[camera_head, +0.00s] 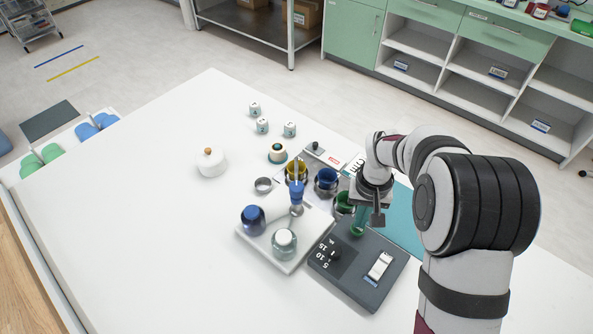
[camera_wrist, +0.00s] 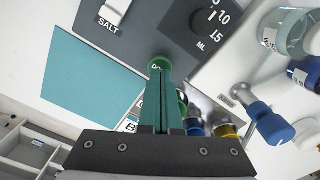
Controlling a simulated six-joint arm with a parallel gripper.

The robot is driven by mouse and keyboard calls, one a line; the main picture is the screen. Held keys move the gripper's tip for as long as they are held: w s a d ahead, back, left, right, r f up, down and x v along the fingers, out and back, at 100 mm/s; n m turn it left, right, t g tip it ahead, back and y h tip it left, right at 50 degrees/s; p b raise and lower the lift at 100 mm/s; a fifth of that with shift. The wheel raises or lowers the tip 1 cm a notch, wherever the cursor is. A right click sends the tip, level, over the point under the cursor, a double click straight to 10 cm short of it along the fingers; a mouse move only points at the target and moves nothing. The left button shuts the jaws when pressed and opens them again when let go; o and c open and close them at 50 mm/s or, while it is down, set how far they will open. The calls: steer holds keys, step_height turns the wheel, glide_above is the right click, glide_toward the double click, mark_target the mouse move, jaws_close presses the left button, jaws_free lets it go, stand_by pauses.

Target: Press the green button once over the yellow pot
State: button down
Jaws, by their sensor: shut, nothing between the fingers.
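My gripper (camera_head: 359,226) has its green fingers shut and empty, pointing down at the dark grey panel (camera_head: 330,268). In the wrist view the fingertips (camera_wrist: 161,72) are at the green button (camera_wrist: 157,63), covering most of it; I cannot tell whether it is pressed down. The button (camera_head: 357,232) also shows at the panel's far edge in the head view. The yellow pot (camera_head: 290,173) stands left of and beyond the panel, partly hidden by a blue-handled piece (camera_head: 297,190). It shows in the wrist view (camera_wrist: 227,131), partly hidden.
A blue pot (camera_head: 326,182) and green pot (camera_head: 343,205) stand close to my gripper. A white tray (camera_head: 262,251) holds a blue jar and a clear jar. The panel carries a white switch (camera_head: 380,264) and a dial. The left table is mostly clear around a white lidded pot (camera_head: 211,164).

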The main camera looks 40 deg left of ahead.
steer(key=shift+f, duration=1.1)
steer(key=shift+r, duration=1.4)
step_height(320, 180, up, 6)
